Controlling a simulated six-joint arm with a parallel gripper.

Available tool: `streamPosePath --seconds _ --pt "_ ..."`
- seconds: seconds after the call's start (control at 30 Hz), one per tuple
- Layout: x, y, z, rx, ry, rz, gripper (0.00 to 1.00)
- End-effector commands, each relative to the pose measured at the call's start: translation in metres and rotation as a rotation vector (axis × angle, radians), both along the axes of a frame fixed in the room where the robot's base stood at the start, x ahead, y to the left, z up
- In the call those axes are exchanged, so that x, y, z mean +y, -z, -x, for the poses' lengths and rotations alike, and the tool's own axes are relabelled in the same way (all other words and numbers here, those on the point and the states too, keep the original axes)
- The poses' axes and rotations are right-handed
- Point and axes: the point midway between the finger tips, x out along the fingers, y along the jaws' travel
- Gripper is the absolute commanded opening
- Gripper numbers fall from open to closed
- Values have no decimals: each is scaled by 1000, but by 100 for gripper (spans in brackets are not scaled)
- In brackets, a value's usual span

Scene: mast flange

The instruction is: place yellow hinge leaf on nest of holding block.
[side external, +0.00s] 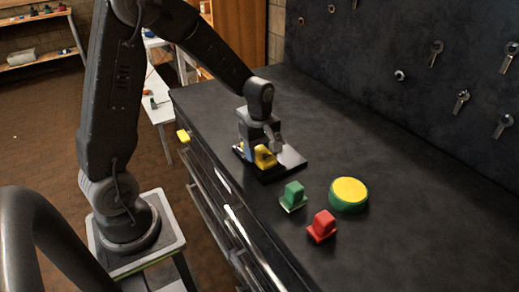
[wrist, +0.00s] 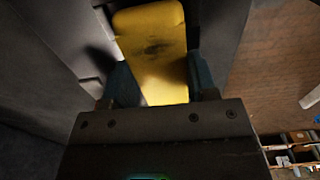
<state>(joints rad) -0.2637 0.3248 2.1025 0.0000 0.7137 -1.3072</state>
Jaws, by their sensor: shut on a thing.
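The yellow hinge leaf (wrist: 150,50) is gripped between the blue-tipped fingers of my gripper (wrist: 161,82) in the wrist view. In the side external view the yellow leaf (side external: 265,157) shows below my gripper (side external: 259,149), low over a dark, flat holding block (side external: 289,160) on the bench. My gripper covers part of the block, and its nest cannot be made out. I cannot tell whether the leaf touches the block.
A green block (side external: 292,194), a red block (side external: 322,225) and a round green button with yellow top (side external: 348,191) stand on the dark bench to the right. A small yellow piece (side external: 183,136) is at the bench's left edge. The bench right of the button is clear.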

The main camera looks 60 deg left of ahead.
Motion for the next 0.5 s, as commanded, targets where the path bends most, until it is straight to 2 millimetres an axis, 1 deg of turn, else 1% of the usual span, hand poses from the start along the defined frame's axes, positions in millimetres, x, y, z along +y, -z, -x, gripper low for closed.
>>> streamPosePath --seconds 0.23,0.27,0.5 --pt "0 3 0 0 0 0 8" --pt "0 3 0 1 0 0 56" --pt "0 3 0 1 0 0 78"
